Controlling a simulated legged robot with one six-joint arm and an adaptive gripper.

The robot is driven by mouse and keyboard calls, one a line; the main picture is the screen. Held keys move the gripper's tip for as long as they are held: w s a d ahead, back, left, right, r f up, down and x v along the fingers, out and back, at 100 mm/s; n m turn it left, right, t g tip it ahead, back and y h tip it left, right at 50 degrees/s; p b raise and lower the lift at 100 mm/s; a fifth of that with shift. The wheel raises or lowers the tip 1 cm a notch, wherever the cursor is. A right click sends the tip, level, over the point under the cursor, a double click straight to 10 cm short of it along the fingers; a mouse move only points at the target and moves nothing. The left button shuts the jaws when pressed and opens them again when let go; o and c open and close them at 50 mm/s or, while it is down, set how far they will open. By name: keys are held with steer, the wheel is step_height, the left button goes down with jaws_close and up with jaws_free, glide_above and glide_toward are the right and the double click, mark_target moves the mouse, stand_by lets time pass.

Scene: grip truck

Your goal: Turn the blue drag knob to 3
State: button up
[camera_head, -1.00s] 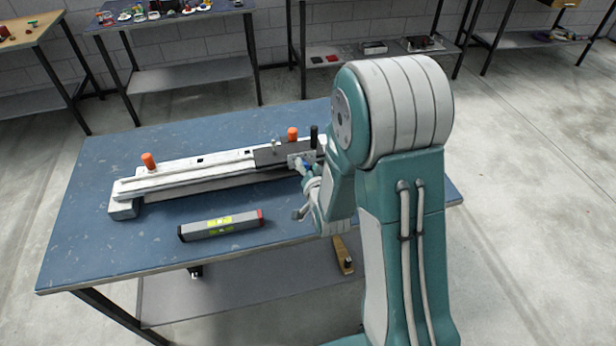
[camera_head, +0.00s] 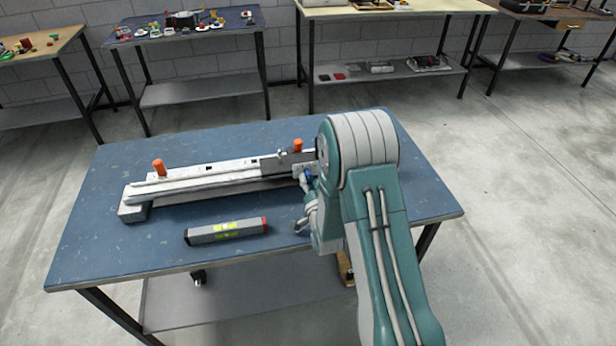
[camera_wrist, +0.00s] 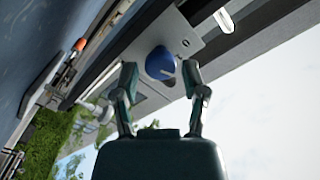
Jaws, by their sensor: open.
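The blue knob (camera_wrist: 160,63) sits on a light metal plate (camera_wrist: 188,42) in the wrist view. It also shows small in the head view (camera_head: 309,174), at the right end of a long grey and white rail device (camera_head: 215,178) on the blue table. My gripper (camera_wrist: 160,75) is open. Its two fingers stand on either side of the knob in the picture, with gaps between them and the knob. In the head view my gripper (camera_head: 304,216) is in front of the device's right end, partly hidden by my arm. I cannot read any number by the knob.
A grey level with yellow-green vials (camera_head: 226,231) lies on the blue table (camera_head: 110,250) in front of the device. Orange knobs (camera_head: 159,167) stand on the rail. The table's left front is clear. Other benches stand along the back wall.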

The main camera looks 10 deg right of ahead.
steer(key=shift+w, duration=1.15)
steer(key=shift+c, duration=0.4)
jaws_close()
